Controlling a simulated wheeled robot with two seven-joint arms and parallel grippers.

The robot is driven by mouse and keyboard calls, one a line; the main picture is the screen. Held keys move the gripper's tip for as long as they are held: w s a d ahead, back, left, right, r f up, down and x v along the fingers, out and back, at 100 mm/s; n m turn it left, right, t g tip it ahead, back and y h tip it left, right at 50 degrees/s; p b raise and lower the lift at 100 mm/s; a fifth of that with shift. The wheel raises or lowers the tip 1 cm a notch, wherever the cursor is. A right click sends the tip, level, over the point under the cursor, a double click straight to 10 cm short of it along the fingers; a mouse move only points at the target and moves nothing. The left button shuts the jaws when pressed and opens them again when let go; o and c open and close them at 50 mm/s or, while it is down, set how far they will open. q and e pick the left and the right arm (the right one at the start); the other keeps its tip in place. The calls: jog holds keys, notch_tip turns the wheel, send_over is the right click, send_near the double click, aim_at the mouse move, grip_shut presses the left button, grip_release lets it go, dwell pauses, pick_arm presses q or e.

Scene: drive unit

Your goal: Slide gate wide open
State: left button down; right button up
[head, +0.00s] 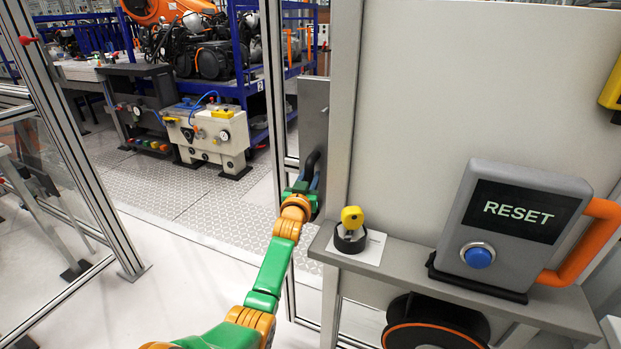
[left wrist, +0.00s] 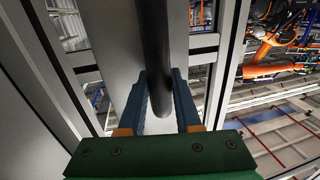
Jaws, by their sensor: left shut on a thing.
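The gate shows at the middle of the head view as a narrow aluminium frame (head: 272,95) with a grey metal plate (head: 313,118) beside the grey wall panel. A dark upright handle (head: 311,163) sits on the plate. My left gripper (head: 306,183) is at the lower part of this handle. In the left wrist view the blue fingers of my left gripper (left wrist: 161,105) are on either side of the dark handle bar (left wrist: 155,45), shut on it. My right gripper is not in view.
Left of the gate is a wide clear opening to a patterned floor (head: 185,190), bounded by an aluminium post (head: 75,135). A beige machine unit (head: 208,135) stands beyond. At right, a ledge (head: 480,300) carries a RESET box (head: 510,225) and a yellow key switch (head: 351,217).

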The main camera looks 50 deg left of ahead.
pick_arm(q)
jog(key=shift+r, duration=0.3)
jog(key=c, duration=0.7)
grip_release()
jog(key=shift+w, duration=0.1)
jog(key=shift+o, duration=0.5)
jog(key=shift+d+f, duration=0.15)
jog(key=shift+s+d, duration=0.15)
jog(key=shift+s, duration=0.1)
jog(key=v, duration=0.6)
jog(key=shift+s+d, duration=0.15)
jog(key=shift+s, duration=0.05)
jog(key=shift+f, duration=0.1)
